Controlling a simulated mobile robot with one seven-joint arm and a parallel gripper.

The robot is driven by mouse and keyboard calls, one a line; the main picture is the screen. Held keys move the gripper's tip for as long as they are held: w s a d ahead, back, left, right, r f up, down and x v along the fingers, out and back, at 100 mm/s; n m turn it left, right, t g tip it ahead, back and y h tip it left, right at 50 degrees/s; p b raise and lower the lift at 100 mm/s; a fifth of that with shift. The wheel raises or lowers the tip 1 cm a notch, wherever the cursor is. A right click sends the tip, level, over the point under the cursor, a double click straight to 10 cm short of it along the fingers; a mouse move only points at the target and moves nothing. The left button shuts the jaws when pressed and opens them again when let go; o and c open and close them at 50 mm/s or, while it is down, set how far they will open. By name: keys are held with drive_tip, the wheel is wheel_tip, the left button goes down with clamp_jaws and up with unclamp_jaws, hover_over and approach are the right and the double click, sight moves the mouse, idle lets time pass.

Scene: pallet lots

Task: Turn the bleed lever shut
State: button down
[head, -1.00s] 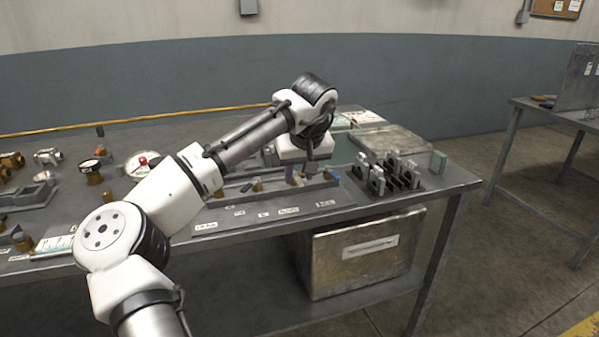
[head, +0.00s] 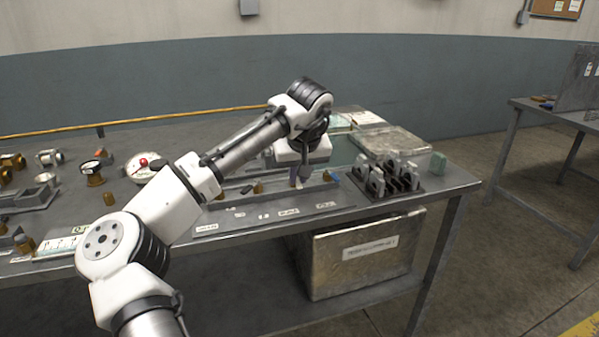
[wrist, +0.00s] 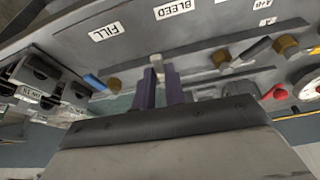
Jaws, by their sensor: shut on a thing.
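My gripper (wrist: 163,84) points down at the valve row, its purple fingers close together. It is shut on a small grey lever (wrist: 157,62), mostly hidden between the fingertips. The BLEED label (wrist: 174,9) is on the panel just beyond it. In the head view my gripper (head: 299,180) is low over the row, and the held lever cannot be made out there. A blue lever (wrist: 95,82) with a brass knob (wrist: 114,85) is to the left, near the FILL label (wrist: 104,33). To the right are a brass knob (wrist: 222,58) and a dark lever (wrist: 249,51).
A dark rack of grey clips (head: 392,178) stands to the right on the bench (head: 455,178). A dial with a red knob (head: 146,166) and brass fittings lie to the left. A metal box (head: 362,255) is under the bench.

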drive_tip(key=m+p, duration=0.1)
drive_tip(key=a+m+h+p, duration=0.1)
drive_tip(key=m+p, duration=0.1)
drive_tip(key=a+m+h+p, duration=0.1)
drive_tip(key=shift+r+m, duration=0.15)
drive_tip(key=shift+m, duration=0.25)
drive_tip(key=m+p, duration=0.1)
drive_tip(key=a+m+h+p, duration=0.1)
drive_tip(key=m+p, duration=0.2)
drive_tip(key=shift+w+a+g+h+p, duration=0.25)
drive_tip(key=shift+w+g+h+p, duration=0.05)
drive_tip(key=shift+g+p, duration=0.1)
drive_tip(key=m+p, duration=0.2)
drive_tip(key=w+a+m+g+h+p, duration=0.1)
drive_tip(key=m, duration=0.1)
drive_tip(key=shift+w+a+m+p, duration=0.1)
drive_tip(key=shift+m+p, duration=0.25)
drive_tip(key=shift+m, duration=0.05)
drive_tip(key=shift+w+a+m+g+h+p, duration=0.25)
drive_tip(key=shift+m+p, duration=0.3)
drive_tip(key=shift+m, duration=0.35)
drive_tip(key=shift+w+a+m+g+h+p, duration=0.15)
drive_tip(key=shift+w+m+g+p, duration=0.3)
drive_tip(key=shift+m, duration=0.45)
drive_tip(key=shift+s, duration=0.1)
drive_tip(key=c, duration=1.5)
unclamp_jaws()
drive_tip(key=shift+o, duration=0.2)
